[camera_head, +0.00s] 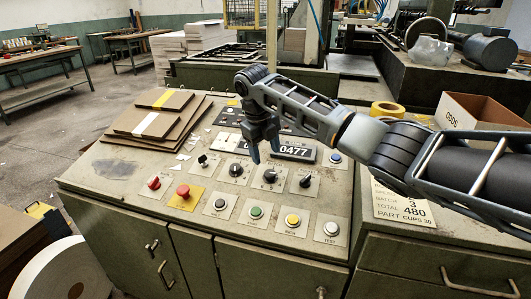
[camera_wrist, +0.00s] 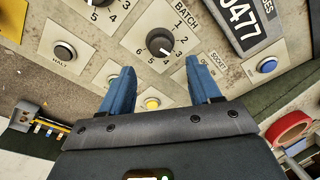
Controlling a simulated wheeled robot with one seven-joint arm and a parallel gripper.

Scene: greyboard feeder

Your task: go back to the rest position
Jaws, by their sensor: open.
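My gripper (camera_head: 265,152) hangs above the sloped control panel (camera_head: 120,172), over its middle and near the counter display (camera_head: 293,153) reading 0477. Its two blue fingers point down at the panel. In the wrist view the fingers (camera_wrist: 160,68) are spread apart with nothing held between them. A black knob marked BATCH (camera_wrist: 160,42) shows beyond and between the fingertips, and a yellow button (camera_wrist: 152,103) shows between the fingers. I cannot tell the exact height of the fingertips over the panel. My arm reaches in from the right.
A red mushroom button (camera_head: 183,191) on a yellow plate and several push buttons line the panel front. A yellow tape roll (camera_head: 387,110) and an open cardboard box (camera_head: 475,112) stand at the right, close to my arm.

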